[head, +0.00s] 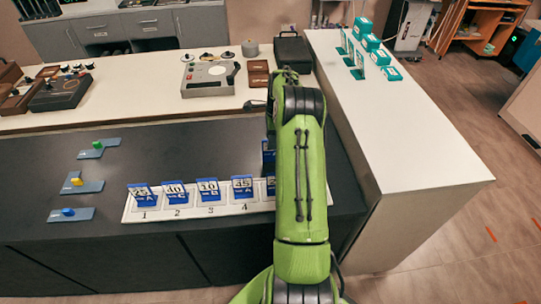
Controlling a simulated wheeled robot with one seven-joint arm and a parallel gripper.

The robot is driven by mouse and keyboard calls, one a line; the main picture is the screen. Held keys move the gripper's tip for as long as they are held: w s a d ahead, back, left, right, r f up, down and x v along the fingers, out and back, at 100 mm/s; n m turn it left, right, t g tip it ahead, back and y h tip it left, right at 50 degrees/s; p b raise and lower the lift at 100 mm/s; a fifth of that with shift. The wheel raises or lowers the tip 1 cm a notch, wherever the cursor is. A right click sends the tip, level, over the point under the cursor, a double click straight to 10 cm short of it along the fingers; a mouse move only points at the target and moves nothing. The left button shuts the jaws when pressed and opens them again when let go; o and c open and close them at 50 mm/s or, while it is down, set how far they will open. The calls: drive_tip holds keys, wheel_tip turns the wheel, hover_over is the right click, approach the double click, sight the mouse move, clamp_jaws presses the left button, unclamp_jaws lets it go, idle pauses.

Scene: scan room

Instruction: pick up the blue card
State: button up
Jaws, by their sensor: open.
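On the dark counter at left lie three flat grey-blue cards, each with a coloured block: the blue-block card (82,215) nearest, the yellow-block card (93,186) in the middle, the green-block card (90,154) farthest. Another is partly hidden by my green arm. My gripper is hidden behind the arm. Which card is meant by blue cannot be told.
A white bench (130,100) behind carries a grey device (209,78), brown boxes and a black case (293,50). A white side counter (400,130) at right holds several teal boxes (371,42). The dark counter between the left cards and rack is clear.

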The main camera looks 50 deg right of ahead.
sight(269, 157)
drive_tip(key=f, duration=0.5)
drive_tip(key=shift+w+a+f+b, duration=0.15)
drive_tip(key=shift+a+f+b, duration=0.1)
drive_tip(key=shift+b, duration=0.15)
drive_tip(key=shift+r, duration=0.15)
clamp_jaws()
